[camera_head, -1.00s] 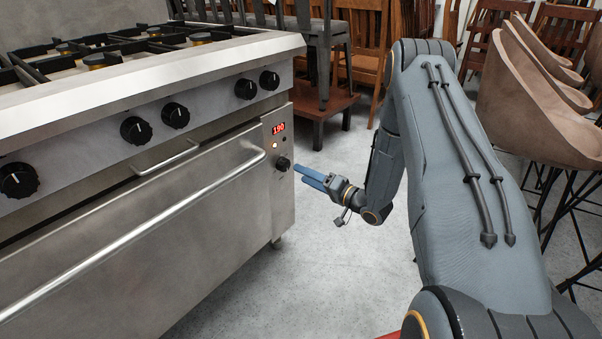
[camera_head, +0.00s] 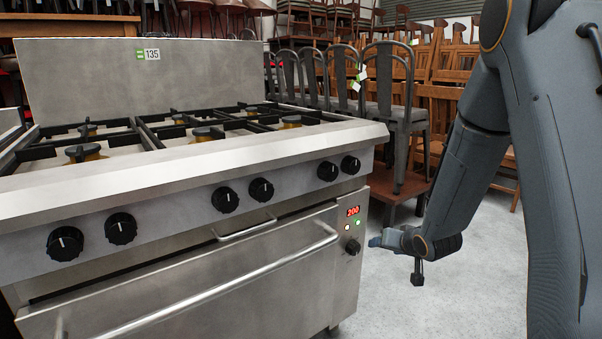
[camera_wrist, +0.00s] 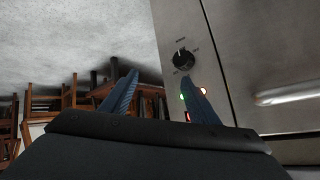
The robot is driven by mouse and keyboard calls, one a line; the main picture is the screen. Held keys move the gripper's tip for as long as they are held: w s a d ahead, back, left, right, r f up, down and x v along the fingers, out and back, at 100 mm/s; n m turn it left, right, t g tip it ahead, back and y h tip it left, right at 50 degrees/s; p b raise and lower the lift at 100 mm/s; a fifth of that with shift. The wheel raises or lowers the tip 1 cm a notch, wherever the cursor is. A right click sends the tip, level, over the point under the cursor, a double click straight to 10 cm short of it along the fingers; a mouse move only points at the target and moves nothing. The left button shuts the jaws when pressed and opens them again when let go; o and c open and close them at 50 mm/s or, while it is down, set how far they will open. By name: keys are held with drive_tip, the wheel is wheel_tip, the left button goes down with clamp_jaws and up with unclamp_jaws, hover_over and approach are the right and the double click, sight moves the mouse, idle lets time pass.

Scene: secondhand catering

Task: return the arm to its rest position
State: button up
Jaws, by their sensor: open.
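My gripper (camera_head: 376,240) is just right of the oven's control panel in the head view, small and partly foreshortened. In the wrist view my gripper (camera_wrist: 160,88) shows two blue fingers spread apart with nothing between them. The oven knob (camera_head: 353,247) is black and sits low on the panel. The knob also shows in the wrist view (camera_wrist: 183,58), beyond the fingertips and apart from them. The red display (camera_head: 353,211) reads 200, with two lit lamps below it. My arm is bent and reaches down from the right side of the head view.
The steel range (camera_head: 200,190) fills the left, with burners on top and an oven door handle (camera_head: 230,285) jutting forward. Metal chairs (camera_head: 392,95) on a wooden platform (camera_head: 405,190) and stacked wooden chairs (camera_head: 450,60) stand behind. Grey floor (camera_head: 440,290) is clear at lower right.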

drive_tip(key=s+a+r+n+g, duration=0.1)
drive_tip(key=s+a+r+g, duration=0.1)
drive_tip(key=s, duration=0.7)
drive_tip(key=s+a+r+n+g+h, duration=0.1)
drive_tip(key=s+a+r+g, duration=0.15)
drive_tip(key=s, duration=0.65)
drive_tip(key=s+a+r+g, duration=0.1)
drive_tip(key=s+g, duration=0.2)
drive_tip(key=s, duration=0.6)
drive_tip(key=s+a+r+n+g, duration=0.1)
drive_tip(key=s+a+r+n, duration=0.15)
drive_tip(key=s+a, duration=0.45)
drive_tip(key=s+a+r+n+g, duration=0.2)
drive_tip(key=s+a+n, duration=0.25)
drive_tip(key=a, duration=0.55)
drive_tip(key=s+d+r+m+p, duration=0.1)
drive_tip(key=d+r+m+p, duration=0.5)
drive_tip(key=d+r+p, duration=1)
wheel_tip(320, 180, up, 4)
drive_tip(key=p, duration=0.8)
drive_tip(key=shift+s+d+m+p, duration=0.25)
drive_tip(key=shift+s+m+p, duration=0.1)
drive_tip(key=shift+m+p, duration=0.05)
